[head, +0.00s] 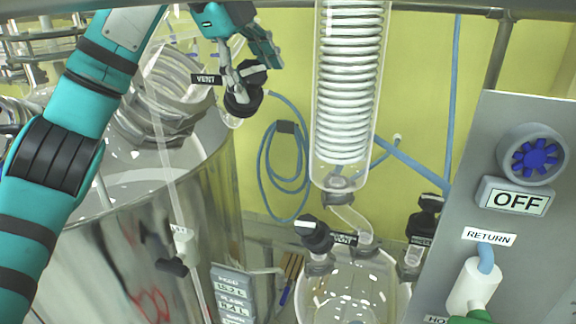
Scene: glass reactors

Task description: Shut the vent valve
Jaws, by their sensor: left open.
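The vent valve (243,99) has a black knob and sits at the top centre-left, beside a small black label reading VENT (206,79). My left gripper (247,68) reaches down from the top with its teal and dark fingers apart, right at the valve. One finger overlaps the upper part of the valve, so part of it is hidden. I cannot tell whether the fingers touch the knob or how far the valve is turned. My right gripper is not in view.
A glass coil condenser (348,90) hangs to the right of the valve, above a round glass vessel (350,290) with black-knobbed valves. A large steel tank (160,260) stands at left. A grey panel (530,260) with an OFF display (517,201) fills the right.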

